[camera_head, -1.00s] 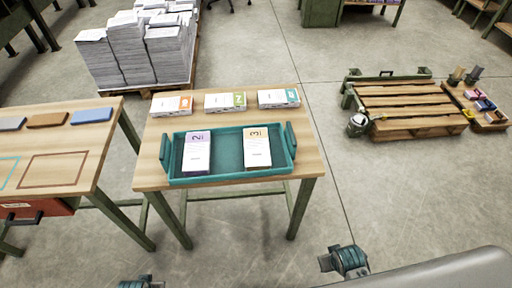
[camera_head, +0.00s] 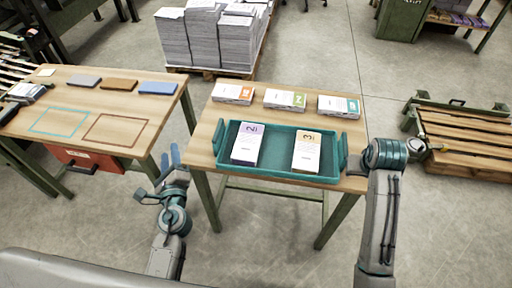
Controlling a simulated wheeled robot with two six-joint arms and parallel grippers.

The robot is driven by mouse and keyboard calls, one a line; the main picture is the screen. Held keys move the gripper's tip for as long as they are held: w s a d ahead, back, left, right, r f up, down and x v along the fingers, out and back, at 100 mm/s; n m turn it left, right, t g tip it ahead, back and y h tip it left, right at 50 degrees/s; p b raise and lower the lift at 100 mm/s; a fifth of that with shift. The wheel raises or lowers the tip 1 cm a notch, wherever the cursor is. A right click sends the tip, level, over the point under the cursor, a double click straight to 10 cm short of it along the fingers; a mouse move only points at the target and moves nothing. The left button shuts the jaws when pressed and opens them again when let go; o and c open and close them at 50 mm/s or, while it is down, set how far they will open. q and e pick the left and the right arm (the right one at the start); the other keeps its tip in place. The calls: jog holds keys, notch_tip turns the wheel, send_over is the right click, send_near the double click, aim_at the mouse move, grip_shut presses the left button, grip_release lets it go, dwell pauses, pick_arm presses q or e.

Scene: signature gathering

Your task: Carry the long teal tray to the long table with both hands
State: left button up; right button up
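The long teal tray (camera_head: 277,157) lies flat on a small wooden table (camera_head: 210,122), with an upright handle at each end. Two booklets lie in it: a purple-topped one marked 2 (camera_head: 247,145) and an orange-topped one marked 3 (camera_head: 306,152). My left gripper (camera_head: 170,157) is left of the tray, apart from its left handle, with its blue fingers apart and nothing between them. My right wrist (camera_head: 384,154) is just right of the tray's right handle; its fingers cannot be made out. A longer-looking wooden table (camera_head: 70,98) at left bears teal and brown outlines.
Three booklet stacks (camera_head: 285,98) stand behind the tray. Grey, brown and blue flat pieces (camera_head: 118,84) lie behind the outlines on the left table. Tall paper stacks (camera_head: 210,40) stand on a pallet behind. A wooden pallet (camera_head: 465,140) is at right. A floor gap separates the tables.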

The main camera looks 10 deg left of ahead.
send_near(346, 143)
jog(key=shift+s+d+f, duration=0.1)
jog(key=shift+s+f, duration=0.1)
jog(key=shift+f, duration=0.65)
pick_arm(q)
jog(key=w+d+f+m+h, duration=0.1)
jog(key=d+m+h, duration=0.1)
jog(key=d+m, duration=0.1)
jog(key=w+d+f+m+h, duration=0.2)
jog(key=d+m+h, duration=0.1)
jog(key=m, duration=0.3)
jog(key=w+d+f+m+h, duration=0.2)
jog(key=d+m, duration=0.1)
jog(key=m, duration=0.2)
jog(key=shift+w+d+t+h, duration=0.1)
jog(key=shift+d+t+h, duration=0.15)
jog(key=shift+t+h, duration=0.05)
pick_arm(e)
jog(key=shift+w+r, duration=0.25)
pick_arm(q)
jog(key=shift+w, duration=0.1)
pick_arm(e)
jog(key=shift+f, duration=0.15)
